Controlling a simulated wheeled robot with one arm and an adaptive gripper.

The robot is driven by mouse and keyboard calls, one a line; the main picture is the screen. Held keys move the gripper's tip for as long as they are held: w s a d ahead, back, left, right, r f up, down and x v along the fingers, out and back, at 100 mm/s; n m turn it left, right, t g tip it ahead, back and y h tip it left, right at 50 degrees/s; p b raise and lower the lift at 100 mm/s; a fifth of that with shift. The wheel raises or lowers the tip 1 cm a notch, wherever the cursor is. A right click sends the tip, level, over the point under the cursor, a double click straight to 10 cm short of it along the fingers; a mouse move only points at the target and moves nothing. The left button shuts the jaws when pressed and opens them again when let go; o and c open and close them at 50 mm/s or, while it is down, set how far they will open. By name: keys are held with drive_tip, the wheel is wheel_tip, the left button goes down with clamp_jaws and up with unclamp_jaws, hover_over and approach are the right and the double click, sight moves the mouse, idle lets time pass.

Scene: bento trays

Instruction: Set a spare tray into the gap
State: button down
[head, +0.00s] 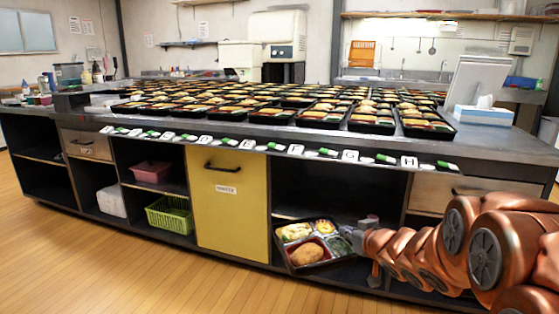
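A black bento tray (318,267) with food in its compartments is held in front of the open shelf under the counter, its top tilted towards the camera. A brown fried piece, yellow-white food and green food show in it. My gripper (362,243) is at the tray's right edge and appears shut on it; the far fingertips are partly hidden. Many filled black trays (425,129) stand in close rows on the counter, above and behind my gripper. I cannot make out a clear gap among them from this low angle.
The steel counter (480,142) has lettered cards and green-and-white items along its front edge. A tissue box (483,115) stands at its right end. A yellow door (230,208), a green basket (170,215) and a pink bin (151,172) are below. Wooden floor lies clear at the front left.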

wheel_tip(320, 180, up, 38)
drive_tip(key=p, duration=3.7)
drive_tip(key=shift+w+d+f, duration=0.15)
drive_tip(key=shift+w+f, duration=0.05)
